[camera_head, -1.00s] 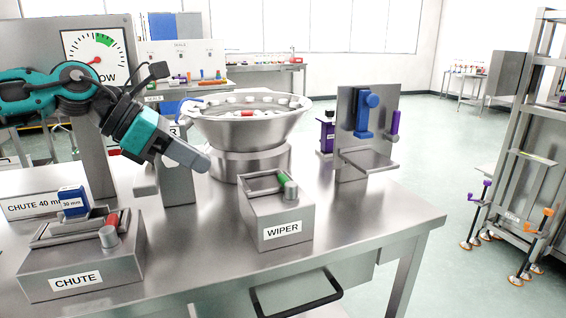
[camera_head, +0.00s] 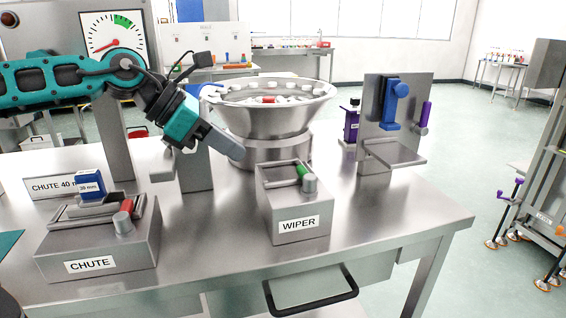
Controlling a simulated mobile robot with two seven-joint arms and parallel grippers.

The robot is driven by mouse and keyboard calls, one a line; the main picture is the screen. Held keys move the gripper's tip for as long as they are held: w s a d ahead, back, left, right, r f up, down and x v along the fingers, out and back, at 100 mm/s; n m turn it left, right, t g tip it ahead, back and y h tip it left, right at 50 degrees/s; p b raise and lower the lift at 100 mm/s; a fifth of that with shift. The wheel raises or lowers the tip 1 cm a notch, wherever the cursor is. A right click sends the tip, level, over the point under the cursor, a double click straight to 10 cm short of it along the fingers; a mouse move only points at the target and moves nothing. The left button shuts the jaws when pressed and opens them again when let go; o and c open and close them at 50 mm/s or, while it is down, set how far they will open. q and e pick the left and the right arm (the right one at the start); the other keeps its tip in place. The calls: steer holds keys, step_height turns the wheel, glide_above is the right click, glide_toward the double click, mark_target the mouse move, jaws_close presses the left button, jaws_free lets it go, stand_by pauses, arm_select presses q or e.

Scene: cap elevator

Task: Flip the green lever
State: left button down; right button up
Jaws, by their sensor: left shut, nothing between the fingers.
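The green lever (camera_head: 302,171) is a short green handle with a grey end knob on top of the metal box labelled WIPER (camera_head: 293,207), in the middle of the steel table. My left gripper (camera_head: 238,150) comes in from the left and is shut, with nothing held. It hangs in the air to the left of the lever and appears higher than the WIPER box, apart from it. My right gripper is not in view.
A CHUTE box (camera_head: 100,245) with a red lever (camera_head: 126,206) stands at the left. A metal bowl (camera_head: 270,110) stands behind the WIPER box. A plate with a blue part (camera_head: 392,103) stands at the right. The table's front right (camera_head: 400,215) is clear.

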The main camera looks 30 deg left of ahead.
mark_target(298, 173)
arm_select(q)
steer(key=p+x, duration=0.4)
steer(key=x, duration=0.3)
steer(key=shift+w+d+r, duration=0.1)
steer(key=shift+d, duration=0.05)
steer(key=shift+w+d+p, duration=0.55)
steer(key=shift+w+d, duration=0.35)
steer(key=shift+w, duration=0.25)
steer(key=shift+w+d, duration=0.3)
steer(key=shift+w, duration=0.05)
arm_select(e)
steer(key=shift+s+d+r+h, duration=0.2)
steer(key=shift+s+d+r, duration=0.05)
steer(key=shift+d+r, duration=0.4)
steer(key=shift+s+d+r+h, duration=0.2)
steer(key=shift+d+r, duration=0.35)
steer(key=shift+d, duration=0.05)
arm_select(q)
steer(key=shift+w+m+g+h, duration=0.3)
steer(key=shift+m+g+h, duration=0.1)
steer(key=shift+m, duration=0.2)
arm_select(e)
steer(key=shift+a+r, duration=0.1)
